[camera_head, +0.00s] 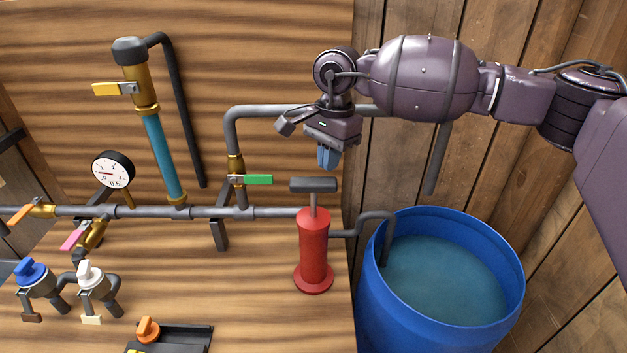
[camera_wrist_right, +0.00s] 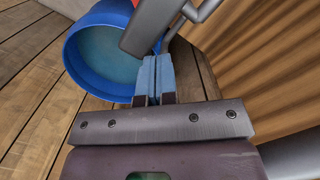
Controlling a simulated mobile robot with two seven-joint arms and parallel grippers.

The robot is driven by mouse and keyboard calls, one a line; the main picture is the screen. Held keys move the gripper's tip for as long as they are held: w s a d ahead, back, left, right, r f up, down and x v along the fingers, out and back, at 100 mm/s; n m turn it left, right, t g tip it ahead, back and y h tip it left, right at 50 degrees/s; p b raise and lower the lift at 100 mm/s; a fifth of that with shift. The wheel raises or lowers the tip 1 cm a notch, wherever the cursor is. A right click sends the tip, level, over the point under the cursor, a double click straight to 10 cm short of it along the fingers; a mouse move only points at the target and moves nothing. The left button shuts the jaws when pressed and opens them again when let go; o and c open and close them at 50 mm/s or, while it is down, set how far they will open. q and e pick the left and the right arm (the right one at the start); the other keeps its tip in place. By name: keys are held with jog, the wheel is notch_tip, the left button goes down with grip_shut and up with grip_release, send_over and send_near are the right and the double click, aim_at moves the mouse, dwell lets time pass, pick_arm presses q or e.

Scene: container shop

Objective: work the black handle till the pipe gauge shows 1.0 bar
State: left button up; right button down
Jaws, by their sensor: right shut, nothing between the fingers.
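The black handle (camera_head: 313,185) is a dark crossbar on a short grey rod above the red pump (camera_head: 313,250). It also shows as a dark bar in the right wrist view (camera_wrist_right: 152,28), just past my fingertips. My right gripper (camera_head: 328,160) has blue fingers, shut and empty, pointing down slightly above the handle; the fingers also show in the wrist view (camera_wrist_right: 156,66). I cannot tell whether they touch the handle. The round white pipe gauge (camera_head: 112,169) stands on the pipe at left with a red needle; its reading is too small to tell. My left gripper is not in view.
A blue barrel of water (camera_head: 380,290) stands right of the pump, with a hose into it. The grey pipe (camera_head: 275,212) carries green (camera_head: 257,179), pink (camera_head: 74,237) and orange (camera_head: 20,215) valve levers. A blue column (camera_head: 163,155) rises behind it.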

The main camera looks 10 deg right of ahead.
notch_tip(320, 180, up, 7)
jog(key=shift+w+d+f, duration=0.15)
jog(key=shift+d, duration=0.05)
dwell(1.1)
dwell(1.0)
